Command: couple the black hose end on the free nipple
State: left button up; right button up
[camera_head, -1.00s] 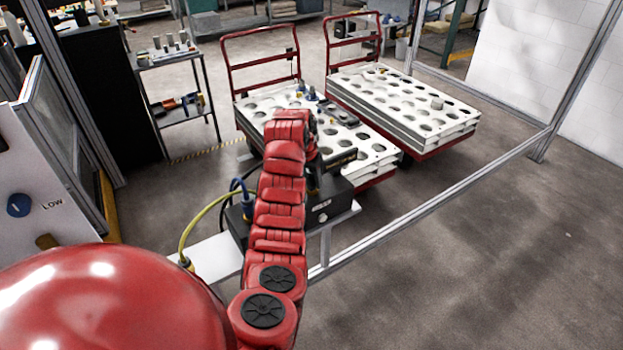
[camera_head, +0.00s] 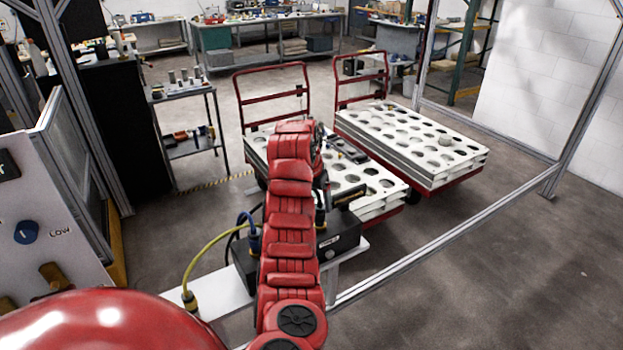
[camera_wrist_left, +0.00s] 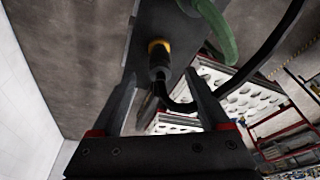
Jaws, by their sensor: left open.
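My left gripper (camera_head: 333,198) is partly hidden behind my red arm in the head view, low over the black box (camera_head: 342,240). In the left wrist view the left gripper (camera_wrist_left: 163,90) is open, its two dark fingers apart. A dark fitting with a yellow collar (camera_wrist_left: 159,50) shows between and beyond the fingers, against the box. The black hose (camera_wrist_left: 258,65) curves from near this fitting to the right. I cannot tell whether the hose end touches the fitting or a finger. The free nipple cannot be told apart here. My right gripper is not in view.
The box sits on a white shelf (camera_head: 219,287) beside a metal rail (camera_head: 430,250). Two carts with white perforated trays (camera_head: 412,143) stand beyond. Open floor lies at the right.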

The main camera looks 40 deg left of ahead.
pick_arm(q)
jog(key=v, duration=1)
jog(key=shift+p, duration=0.4)
jog(key=shift+r, duration=0.1)
